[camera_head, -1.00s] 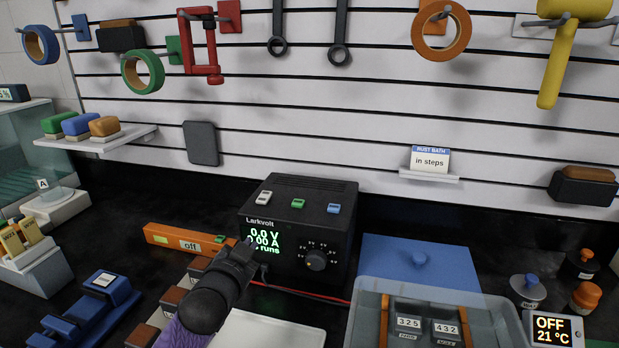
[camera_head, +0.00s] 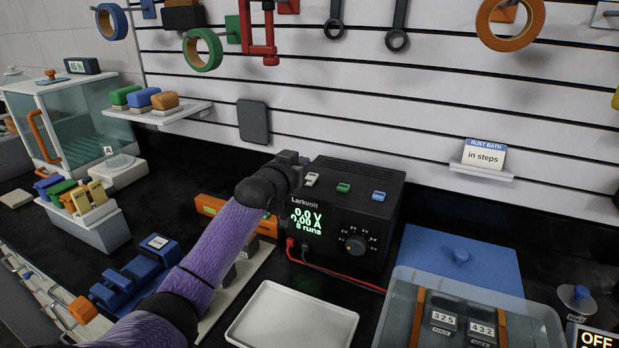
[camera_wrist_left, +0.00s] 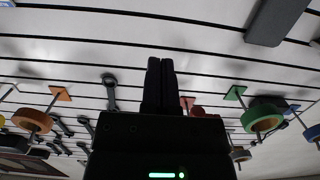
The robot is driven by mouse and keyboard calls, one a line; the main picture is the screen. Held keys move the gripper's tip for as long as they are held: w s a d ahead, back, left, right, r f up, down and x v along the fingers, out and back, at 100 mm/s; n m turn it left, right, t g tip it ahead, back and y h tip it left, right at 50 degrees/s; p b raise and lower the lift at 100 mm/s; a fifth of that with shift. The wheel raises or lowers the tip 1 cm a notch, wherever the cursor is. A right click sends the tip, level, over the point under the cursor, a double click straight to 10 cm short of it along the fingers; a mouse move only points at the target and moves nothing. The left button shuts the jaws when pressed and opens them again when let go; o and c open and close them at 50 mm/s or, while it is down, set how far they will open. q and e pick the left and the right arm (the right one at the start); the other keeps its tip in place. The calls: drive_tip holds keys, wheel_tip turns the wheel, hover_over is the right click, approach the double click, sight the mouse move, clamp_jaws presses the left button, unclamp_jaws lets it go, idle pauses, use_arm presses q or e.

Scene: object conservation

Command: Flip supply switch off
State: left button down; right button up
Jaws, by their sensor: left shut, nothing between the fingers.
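The black Larkvolt power supply (camera_head: 378,216) stands on the dark bench. Its green display reads 0.0 V, 0.00 A and 8 runs. White (camera_head: 311,179), green (camera_head: 343,188) and blue (camera_head: 379,196) pieces sit on its top, and a round knob (camera_head: 356,244) is on its front. My left gripper (camera_head: 293,158) is shut and empty, at the supply's upper left corner near the white piece. I cannot tell whether it touches. Its closed fingers also show in the left wrist view (camera_wrist_left: 160,85), against the slatted wall. An orange strip (camera_head: 209,205) lies behind my left arm, mostly hidden. My right gripper is out of view.
A white tray (camera_head: 292,338) lies in front of the supply. A clear bin (camera_head: 540,318) and a blue plate (camera_head: 488,262) are at the right. Red and black leads run from the supply's front. Tools hang on the slatted wall (camera_head: 430,110) behind.

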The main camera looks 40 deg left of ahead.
sight(309, 180)
use_arm(q)
drive_tip(key=b+x, duration=0.1)
drive_tip(key=x, duration=0.3)
drive_tip(key=shift+s+f, duration=0.1)
drive_tip(key=shift+f, duration=0.05)
wheel_tip(309, 180, down, 3)
drive_tip(key=shift+r+b, duration=0.1)
drive_tip(key=shift+b, duration=0.5)
drive_tip(key=shift+f, duration=0.45)
